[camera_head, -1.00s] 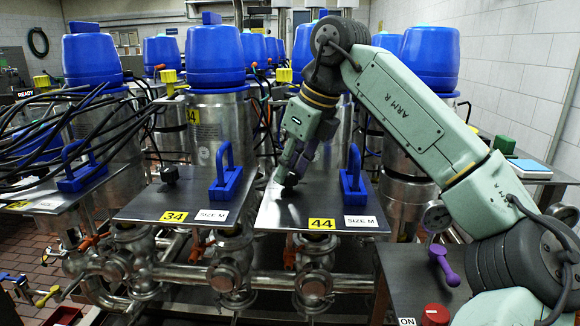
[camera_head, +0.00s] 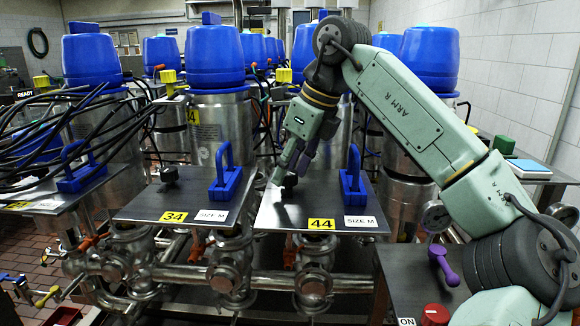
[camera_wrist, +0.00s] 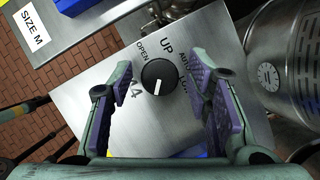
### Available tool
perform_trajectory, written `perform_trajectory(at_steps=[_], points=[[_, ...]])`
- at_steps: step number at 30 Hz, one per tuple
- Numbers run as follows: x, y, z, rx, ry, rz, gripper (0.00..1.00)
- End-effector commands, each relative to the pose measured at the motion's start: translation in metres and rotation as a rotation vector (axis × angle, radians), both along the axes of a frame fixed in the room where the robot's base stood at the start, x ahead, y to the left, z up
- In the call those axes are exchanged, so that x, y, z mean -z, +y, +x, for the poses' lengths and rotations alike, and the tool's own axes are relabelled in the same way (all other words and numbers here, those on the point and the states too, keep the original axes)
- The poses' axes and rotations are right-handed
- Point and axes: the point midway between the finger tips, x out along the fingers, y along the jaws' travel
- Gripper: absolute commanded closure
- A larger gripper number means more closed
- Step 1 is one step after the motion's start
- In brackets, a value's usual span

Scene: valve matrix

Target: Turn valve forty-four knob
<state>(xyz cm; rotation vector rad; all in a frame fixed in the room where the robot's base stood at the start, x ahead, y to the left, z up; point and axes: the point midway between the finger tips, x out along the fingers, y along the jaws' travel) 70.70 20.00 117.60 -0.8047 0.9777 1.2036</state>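The valve forty-four knob (camera_wrist: 159,77) is round and black with a white pointer line, on a metal plate (camera_wrist: 85,105) marked 44. Its pointer faces the bottom of the wrist picture. OPEN is printed at its upper left, UP above it and AUTO at its right. My gripper (camera_wrist: 163,88) is open, with one purple-padded finger on each side of the knob and visible gaps between. In the head view, the knob (camera_head: 290,184) is a small dark shape beside my gripper (camera_head: 290,170), behind the yellow 44 label (camera_head: 321,224).
A blue handle (camera_head: 353,181) stands on the same plate, right of the knob. The neighbouring plate with label 34 (camera_head: 173,216) has its own knob and blue handle. Blue-topped steel tanks (camera_head: 217,55) stand behind. Black cables hang at the left.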

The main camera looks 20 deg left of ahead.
Motion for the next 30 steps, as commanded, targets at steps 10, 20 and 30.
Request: perform_trajectory(at_steps=[10, 20, 30], points=[[-0.001, 0.000, 0.000, 0.000, 0.000, 0.000, 0.51], [-0.050, -0.020, -0.004, 0.003, -0.002, 0.002, 0.51], [-0.104, -0.042, -0.008, 0.002, -0.001, 0.002, 0.51]])
